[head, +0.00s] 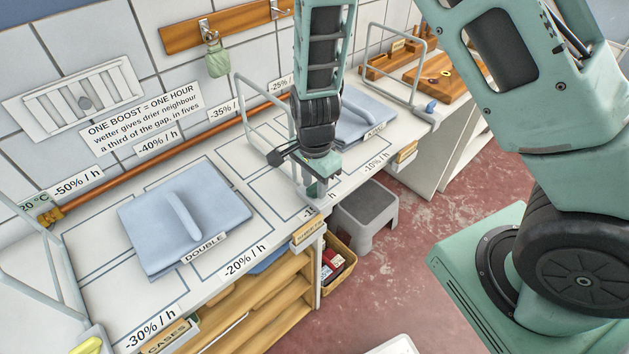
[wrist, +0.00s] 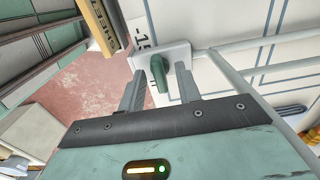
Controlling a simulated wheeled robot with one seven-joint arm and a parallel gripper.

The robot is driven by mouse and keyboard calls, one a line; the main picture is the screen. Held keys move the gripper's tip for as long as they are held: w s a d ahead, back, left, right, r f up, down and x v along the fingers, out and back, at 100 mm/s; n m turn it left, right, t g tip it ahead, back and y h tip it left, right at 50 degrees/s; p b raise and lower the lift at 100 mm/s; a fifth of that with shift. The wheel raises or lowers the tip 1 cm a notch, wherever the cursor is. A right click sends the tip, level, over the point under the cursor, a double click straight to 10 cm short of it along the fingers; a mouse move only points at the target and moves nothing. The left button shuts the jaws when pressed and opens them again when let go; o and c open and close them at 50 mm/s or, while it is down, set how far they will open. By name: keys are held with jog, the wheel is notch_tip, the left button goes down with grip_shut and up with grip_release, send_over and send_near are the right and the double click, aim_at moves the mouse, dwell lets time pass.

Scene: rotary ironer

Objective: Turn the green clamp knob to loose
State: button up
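The green clamp knob (wrist: 157,75) shows in the wrist view as a dark green bar on a white plate (wrist: 176,52). The plate is at the foot of a white tube frame. My gripper (wrist: 160,66) is open, with one finger on each side of the knob. Gaps show between the knob and both fingers. In the head view my gripper (head: 320,180) points down at the front edge of the white table, at the foot of the middle frame (head: 262,115). The knob cannot be made out there, behind my gripper.
Blue folded cloths lie on the table, a large one (head: 190,222) left and another (head: 358,118) behind my gripper. A blue knob (head: 431,106) is on the right frame, a yellow-green one (head: 88,346) at lower left. A grey stool (head: 366,205) stands below.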

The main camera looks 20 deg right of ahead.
grip_shut()
jog(key=shift+n, duration=0.3)
jog(key=n, duration=0.3)
jog(key=shift+n, duration=0.3)
jog(key=n, duration=0.4)
jog(key=shift+n, duration=0.3)
jog(key=n+b, duration=0.1)
jog(key=n, duration=0.3)
jog(key=shift+n, duration=2.5)
